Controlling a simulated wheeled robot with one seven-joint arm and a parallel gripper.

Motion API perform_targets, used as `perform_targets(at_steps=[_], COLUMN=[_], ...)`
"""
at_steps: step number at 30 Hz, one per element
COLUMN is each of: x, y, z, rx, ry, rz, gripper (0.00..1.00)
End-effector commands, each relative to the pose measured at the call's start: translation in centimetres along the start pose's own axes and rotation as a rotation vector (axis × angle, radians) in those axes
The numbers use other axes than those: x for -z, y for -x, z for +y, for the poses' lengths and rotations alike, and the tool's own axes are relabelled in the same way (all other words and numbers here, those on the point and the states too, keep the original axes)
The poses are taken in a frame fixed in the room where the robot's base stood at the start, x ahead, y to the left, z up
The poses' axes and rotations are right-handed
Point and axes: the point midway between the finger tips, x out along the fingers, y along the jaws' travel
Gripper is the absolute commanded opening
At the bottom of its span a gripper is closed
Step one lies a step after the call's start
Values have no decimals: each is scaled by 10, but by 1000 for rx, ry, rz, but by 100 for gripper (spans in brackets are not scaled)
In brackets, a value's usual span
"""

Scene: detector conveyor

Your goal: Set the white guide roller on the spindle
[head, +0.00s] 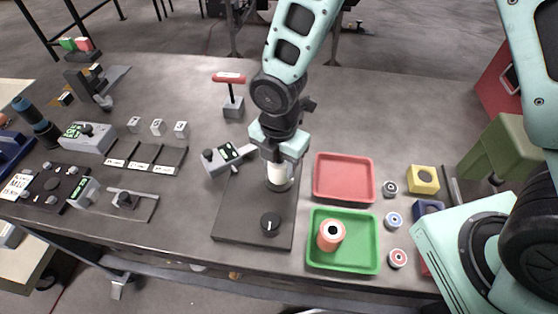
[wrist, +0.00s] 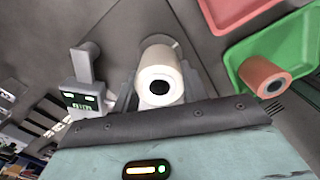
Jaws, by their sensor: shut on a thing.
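The white guide roller (head: 277,173) is upright between the fingers of my gripper (head: 277,158), which is shut on it. In the wrist view the roller (wrist: 160,72) shows its round end with a dark centre hole, between the two fingers of my gripper (wrist: 158,98). Its lower end is at a grey round seat (head: 283,187) on the dark base plate (head: 235,222). The spindle itself is hidden by the roller, and I cannot tell whether the roller rests fully down.
A grey device with a green display (head: 222,156) stands close left of the roller. A dark knob (head: 270,224) is on the plate's front. To the right are an empty red tray (head: 343,160) and a green tray (head: 322,261) holding an orange roller (head: 330,236).

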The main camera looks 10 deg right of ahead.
Motion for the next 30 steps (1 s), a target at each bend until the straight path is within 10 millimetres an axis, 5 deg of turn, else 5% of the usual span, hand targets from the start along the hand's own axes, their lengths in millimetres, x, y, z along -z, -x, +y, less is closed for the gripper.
perform_targets(at_steps=[28,29,30], x=[0,0,0], y=[-9,-9,-9], z=[0,0,0], rx=[0,0,0], ry=[0,0,0], rz=[0,0,0], gripper=[17,46,57])
